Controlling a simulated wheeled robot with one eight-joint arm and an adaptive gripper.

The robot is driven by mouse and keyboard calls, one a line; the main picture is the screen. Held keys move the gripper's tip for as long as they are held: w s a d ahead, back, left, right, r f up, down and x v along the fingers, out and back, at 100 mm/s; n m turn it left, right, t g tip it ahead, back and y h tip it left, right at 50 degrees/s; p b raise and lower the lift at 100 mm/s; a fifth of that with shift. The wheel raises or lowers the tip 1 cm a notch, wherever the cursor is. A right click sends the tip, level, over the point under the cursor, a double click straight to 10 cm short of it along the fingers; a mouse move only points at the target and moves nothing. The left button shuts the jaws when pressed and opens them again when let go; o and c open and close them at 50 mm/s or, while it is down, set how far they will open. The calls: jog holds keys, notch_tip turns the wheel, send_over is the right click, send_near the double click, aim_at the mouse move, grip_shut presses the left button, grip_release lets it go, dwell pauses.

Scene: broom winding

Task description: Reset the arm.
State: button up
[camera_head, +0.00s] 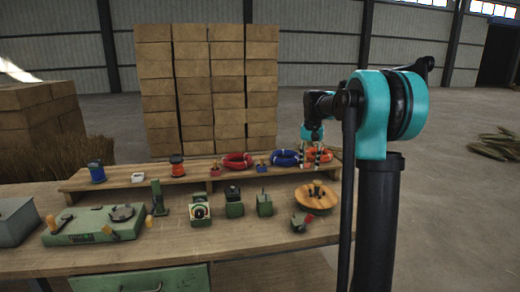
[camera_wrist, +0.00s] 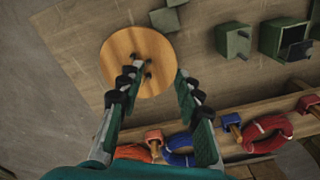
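My arm (camera_head: 372,115) stands at the right in the head view, bent toward the table. My gripper (camera_head: 309,158) hangs over the right end of the raised shelf, in front of the orange coil (camera_head: 322,155). In the wrist view my gripper (camera_wrist: 153,77) has its two fingers spread apart with nothing held between them. Beyond the fingertips lies the round wooden disc (camera_wrist: 117,50) with small dark pegs; it also shows in the head view (camera_head: 318,204). Part of the orange coil (camera_wrist: 133,153) shows below the fingers.
The shelf (camera_head: 130,178) also bears a blue coil (camera_head: 286,158), a red coil (camera_head: 237,161) and small spools. Green fixtures and a green machine (camera_head: 88,226) stand on the workbench (camera_head: 175,245). Stacked bales (camera_head: 208,90) rise behind. Open floor lies to the right.

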jog(key=s+f+n+t, duration=0.1)
jog(key=s+f, duration=0.6)
jog(key=s, duration=0.4)
jog(key=s+f+n+t, duration=0.1)
jog(key=s+f, duration=0.6)
jog(key=s, duration=0.4)
jog(key=s+f+n+t, duration=0.1)
jog(key=s+f, duration=0.6)
jog(key=s, duration=0.4)
jog(key=shift+s+a+f+t, duration=0.2)
jog(key=shift+s+f+t, duration=0.05)
jog(key=shift+t, duration=0.15)
